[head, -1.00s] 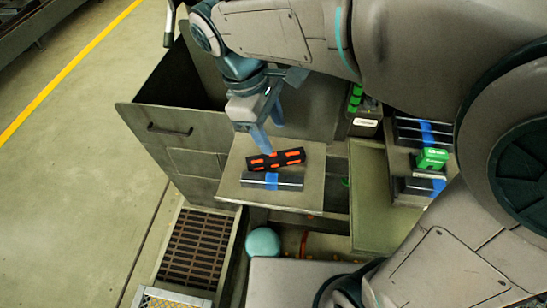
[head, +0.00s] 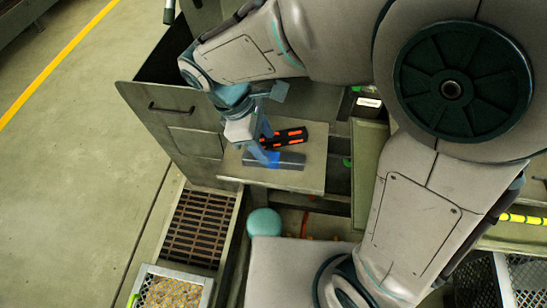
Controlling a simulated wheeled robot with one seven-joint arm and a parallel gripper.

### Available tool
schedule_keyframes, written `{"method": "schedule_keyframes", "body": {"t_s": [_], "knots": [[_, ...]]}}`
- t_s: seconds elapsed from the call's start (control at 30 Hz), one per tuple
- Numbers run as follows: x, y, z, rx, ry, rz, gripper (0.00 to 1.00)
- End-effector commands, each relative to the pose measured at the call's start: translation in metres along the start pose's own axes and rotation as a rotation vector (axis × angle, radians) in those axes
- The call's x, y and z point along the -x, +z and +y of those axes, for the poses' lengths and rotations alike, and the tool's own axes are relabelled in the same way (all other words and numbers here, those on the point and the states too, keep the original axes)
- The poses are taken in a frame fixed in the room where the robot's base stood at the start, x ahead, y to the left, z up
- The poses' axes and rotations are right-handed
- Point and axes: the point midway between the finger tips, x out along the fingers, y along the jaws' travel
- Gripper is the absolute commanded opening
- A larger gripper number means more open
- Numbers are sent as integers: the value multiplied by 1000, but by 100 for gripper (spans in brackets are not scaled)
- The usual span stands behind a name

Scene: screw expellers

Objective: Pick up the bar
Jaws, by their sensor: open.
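A dark grey bar with a blue band (head: 287,160) lies on a small grey shelf (head: 310,183). Behind it lies a black bar with orange patches (head: 290,137). My gripper (head: 269,147) is open and comes in from the left, over the left part of the two bars. One blue finger is near the left end of the black bar and the other is at the blue band. The fingers hide part of both bars. I cannot tell whether they touch either bar.
A metal bin wall with a handle (head: 172,108) stands left of the shelf. In front are a floor grate (head: 200,232), a teal ball (head: 264,222) and a crate of yellowish bits (head: 172,292). A black box with a white label (head: 368,103) is behind right.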

Motion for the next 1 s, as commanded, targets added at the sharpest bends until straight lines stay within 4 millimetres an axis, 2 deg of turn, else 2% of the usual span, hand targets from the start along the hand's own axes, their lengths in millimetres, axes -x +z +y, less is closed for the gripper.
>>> {"method": "schedule_keyframes", "body": {"t_s": [0.2, 0.3, 0.57, 0.67, 0.7, 0.77, 1.0], "knots": [[-33, -2, -4, 0, -4, -3, 51], [-42, -2, -4, 1, -2, -2, 51], [-45, -3, -3, 0, -1, 0, 51], [-45, -3, -3, 0, -1, 0, 26], [-45, -3, -3, 0, -1, 0, 15], [-45, -3, -3, 0, -1, 0, 0], [-44, -2, -3, -1, 0, 0, 0]]}}
